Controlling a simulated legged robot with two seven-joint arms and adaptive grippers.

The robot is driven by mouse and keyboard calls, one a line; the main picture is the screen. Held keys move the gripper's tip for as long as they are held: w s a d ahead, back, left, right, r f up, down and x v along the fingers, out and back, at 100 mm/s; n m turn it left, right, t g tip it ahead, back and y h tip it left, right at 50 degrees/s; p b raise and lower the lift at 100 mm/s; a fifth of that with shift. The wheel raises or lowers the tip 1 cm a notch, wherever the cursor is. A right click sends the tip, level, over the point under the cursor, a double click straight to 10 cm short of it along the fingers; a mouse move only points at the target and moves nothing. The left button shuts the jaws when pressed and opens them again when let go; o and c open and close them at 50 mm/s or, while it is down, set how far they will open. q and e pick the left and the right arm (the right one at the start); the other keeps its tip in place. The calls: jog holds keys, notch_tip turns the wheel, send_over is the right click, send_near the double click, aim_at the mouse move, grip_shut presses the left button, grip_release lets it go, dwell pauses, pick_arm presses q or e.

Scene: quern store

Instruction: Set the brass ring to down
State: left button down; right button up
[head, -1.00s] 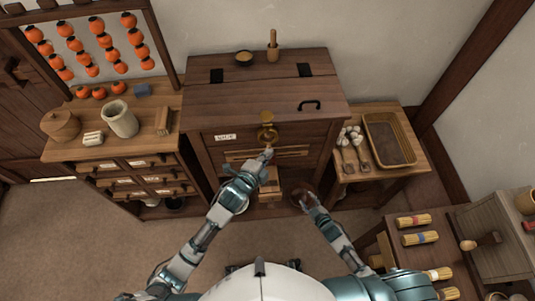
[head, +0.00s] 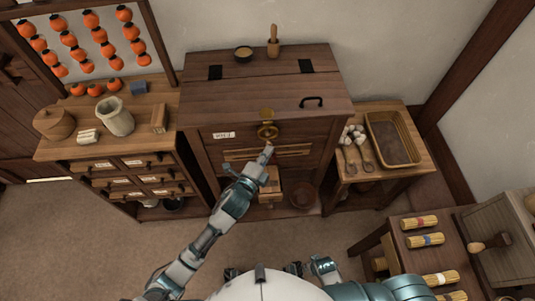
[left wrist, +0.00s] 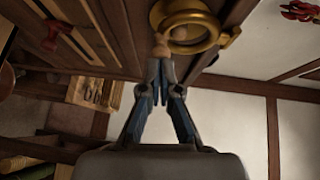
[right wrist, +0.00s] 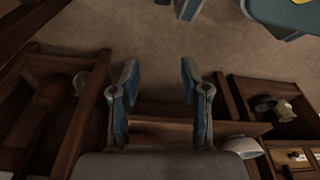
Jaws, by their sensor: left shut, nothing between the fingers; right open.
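The brass ring (head: 268,131) is on the front of the dark wooden chest (head: 215,150), just below a small brass plate (head: 267,114). In the left wrist view the ring (left wrist: 186,22) looms large at the top, standing out from the wood. My left gripper (head: 266,152) is shut and empty, its tips just below the ring. In the left wrist view its tips (left wrist: 162,62) point at the ring's lower edge; I cannot tell whether they touch. My right gripper (right wrist: 158,78) is open and empty, low and away from the chest front.
A drawer cabinet (head: 103,164) with a stone jar (head: 115,118) stands left of the chest. A side table with a wicker tray (head: 393,138) stands right. A bowl (head: 243,54) and a pestle (head: 273,41) are on the chest top.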

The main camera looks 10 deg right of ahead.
pick_arm(q)
jog(key=shift+w+f+t+h+b, duration=0.25)
jog(key=shift+w+t+h+b, duration=0.05)
jog(key=shift+t+b, duration=0.15)
pick_arm(e)
jog(key=r, duration=0.1)
jog(key=w+r, duration=0.1)
jog(key=r, duration=0.2)
jog(key=shift+w+a, duration=0.1)
jog(key=shift+w, duration=0.15)
